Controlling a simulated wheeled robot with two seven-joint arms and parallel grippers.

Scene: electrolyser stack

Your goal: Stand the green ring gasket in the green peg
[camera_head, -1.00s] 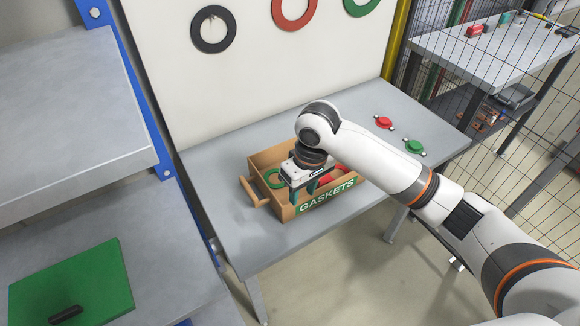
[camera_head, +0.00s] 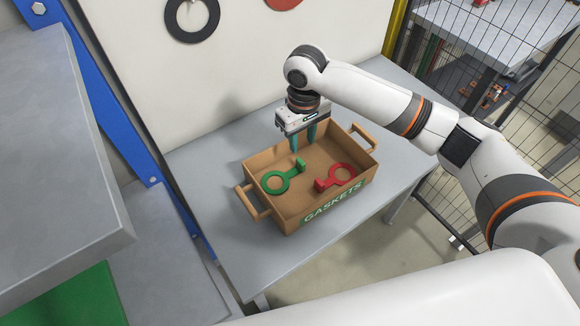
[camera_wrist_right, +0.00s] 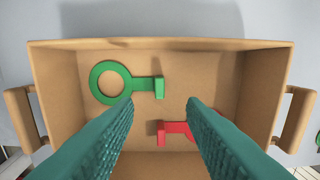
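The green ring gasket (camera_head: 283,180), a flat ring with a tab ending in a raised block, lies in the left part of the brown gasket box (camera_head: 262,161). It also shows in the wrist view (camera_wrist_right: 127,85), at upper left between the box wall and my left-hand finger. My right gripper (camera_head: 303,143) is above the back of the box, fingers apart and pointing down. In the wrist view its teal fingers (camera_wrist_right: 159,106) have nothing between them. The green peg cannot be made out in the current frames. My left gripper is not in view.
A red ring gasket (camera_head: 336,178) lies in the right part of the box. The box has a handle at each end and stands on a grey table (camera_head: 205,165). A white board (camera_head: 120,60) stands behind, with a black ring (camera_head: 192,20). A mesh fence is at right.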

